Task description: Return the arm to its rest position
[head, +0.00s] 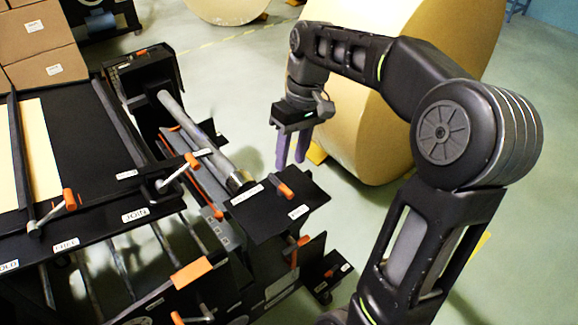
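My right arm comes in from the bottom right, rises to a large round elbow joint and reaches left. Its gripper (292,148) hangs pointing down, with two purple fingers that show a narrow gap between them. I see nothing between the fingers. The gripper is in front of the big kraft roll (372,118) and to the right of the black machine's steel shaft; I cannot tell its exact height. My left arm and gripper are not in view.
The black machine (90,212) with orange-tipped handles fills the left. A steel shaft (205,138) and a black plate (278,200) extend toward my arm. Cardboard boxes (42,48) stand at the upper left. Another roll (228,8) lies at the back. Green floor (535,235) is clear at right.

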